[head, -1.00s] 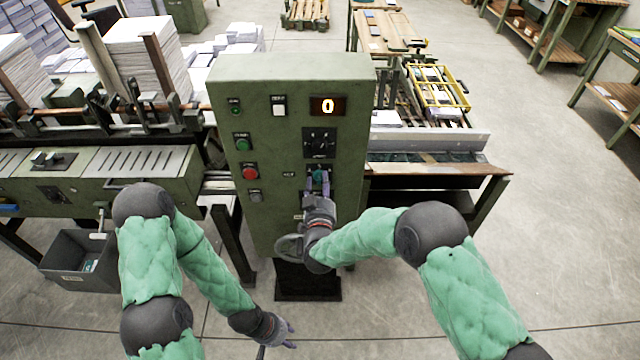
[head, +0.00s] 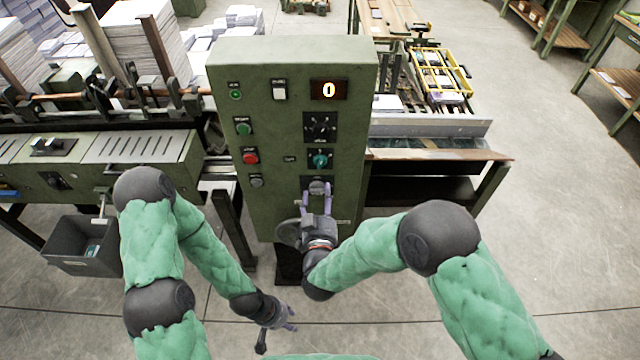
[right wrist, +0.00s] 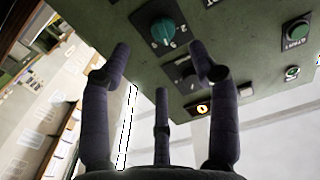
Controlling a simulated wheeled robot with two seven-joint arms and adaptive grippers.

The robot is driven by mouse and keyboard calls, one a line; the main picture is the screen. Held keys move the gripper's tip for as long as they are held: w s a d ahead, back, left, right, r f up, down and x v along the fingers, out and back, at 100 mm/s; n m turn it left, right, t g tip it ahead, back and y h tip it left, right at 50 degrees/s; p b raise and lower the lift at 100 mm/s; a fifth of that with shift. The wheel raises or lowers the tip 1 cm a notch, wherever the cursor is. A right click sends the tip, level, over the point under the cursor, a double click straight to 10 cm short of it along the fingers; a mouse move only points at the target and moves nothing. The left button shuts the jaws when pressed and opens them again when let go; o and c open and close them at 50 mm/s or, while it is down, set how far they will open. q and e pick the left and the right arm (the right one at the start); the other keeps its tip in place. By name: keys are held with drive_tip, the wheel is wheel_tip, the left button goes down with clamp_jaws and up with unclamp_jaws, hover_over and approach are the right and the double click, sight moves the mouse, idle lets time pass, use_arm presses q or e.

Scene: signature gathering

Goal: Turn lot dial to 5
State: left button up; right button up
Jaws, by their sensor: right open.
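The green control cabinet (head: 290,62) carries a teal dial (head: 319,160) below a black dial (head: 320,127). Their labels are too small to read, so I cannot tell which is the lot dial. The display (head: 329,90) reads 0. My right gripper (head: 317,187) is open and empty, just below the teal dial and in front of a grey knob (head: 317,186). In the right wrist view, the teal dial (right wrist: 163,31) lies beyond the open fingers (right wrist: 160,62), apart from them. My left gripper (head: 287,319) hangs low before the cabinet; its finger opening is unclear.
A green button (head: 242,128), a red button (head: 250,157) and a grey button (head: 257,181) line the panel's left side. A feeder machine with paper stacks (head: 125,45) stands left, above a grey bin (head: 82,247). A conveyor table (head: 430,155) adjoins on the right.

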sight(321, 165)
drive_tip(key=shift+s, duration=1.05)
drive_tip(key=w+b, duration=0.4)
drive_tip(key=w+m+b, duration=0.1)
drive_tip(key=w+b, duration=0.3)
drive_tip(key=w+r+m+b, duration=0.1)
drive_tip(key=w+b, duration=0.3)
drive_tip(key=shift+w+r+b, duration=0.1)
drive_tip(key=shift+w+b, duration=0.05)
drive_tip(key=shift+b, duration=0.25)
